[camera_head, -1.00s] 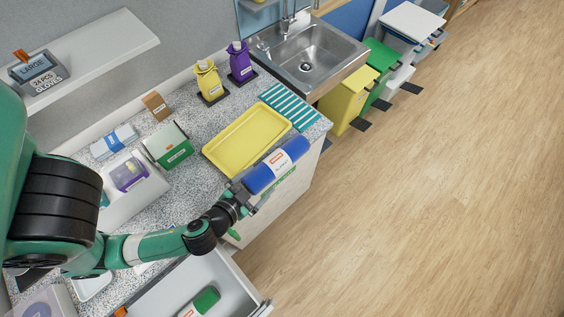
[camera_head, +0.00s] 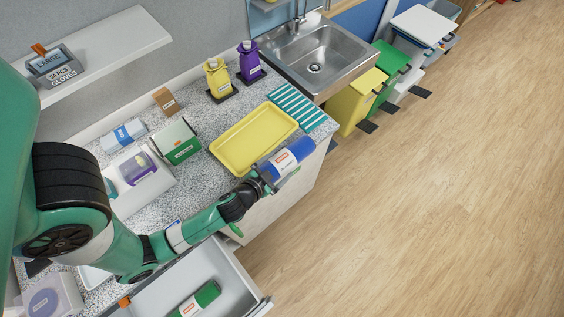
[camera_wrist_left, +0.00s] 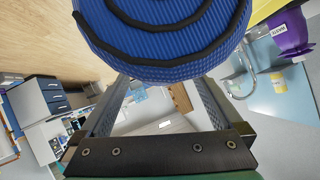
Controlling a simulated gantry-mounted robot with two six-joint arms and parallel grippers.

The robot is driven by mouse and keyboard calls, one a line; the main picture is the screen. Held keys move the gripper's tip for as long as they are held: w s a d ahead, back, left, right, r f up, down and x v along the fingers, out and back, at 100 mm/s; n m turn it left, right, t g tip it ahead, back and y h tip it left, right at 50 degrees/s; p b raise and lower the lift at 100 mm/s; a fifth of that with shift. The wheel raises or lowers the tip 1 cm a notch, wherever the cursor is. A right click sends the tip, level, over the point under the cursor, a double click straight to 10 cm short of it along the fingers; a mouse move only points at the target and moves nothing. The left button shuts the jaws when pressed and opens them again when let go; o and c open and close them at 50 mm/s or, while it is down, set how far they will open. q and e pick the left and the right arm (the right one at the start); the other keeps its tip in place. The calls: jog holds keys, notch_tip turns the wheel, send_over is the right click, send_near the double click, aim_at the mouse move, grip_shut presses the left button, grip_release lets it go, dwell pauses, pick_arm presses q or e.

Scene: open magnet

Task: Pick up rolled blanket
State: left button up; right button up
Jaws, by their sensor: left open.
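A blue roll with a white and red label (camera_head: 288,160), which looks like the rolled blanket, lies at the counter's front edge beside the yellow tray. My left gripper (camera_head: 269,181) is at its near end, with its jaws open. In the left wrist view the blue spiral end of the roll (camera_wrist_left: 165,35) fills the top, in front of the open fingers. The roll hides the fingertips there, so I cannot tell whether they touch it. My right gripper is not in view.
A yellow tray (camera_head: 222,150) and a teal striped cloth (camera_head: 298,107) lie on the counter. A green roll (camera_head: 204,295) lies in the open drawer (camera_head: 240,282) below my arm. A sink (camera_head: 318,66) and bins stand further back. The wooden floor at right is clear.

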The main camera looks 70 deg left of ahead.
pick_arm(q)
jog(key=shift+x, duration=1.05)
jog(key=shift+r, duration=0.1)
grip_shut()
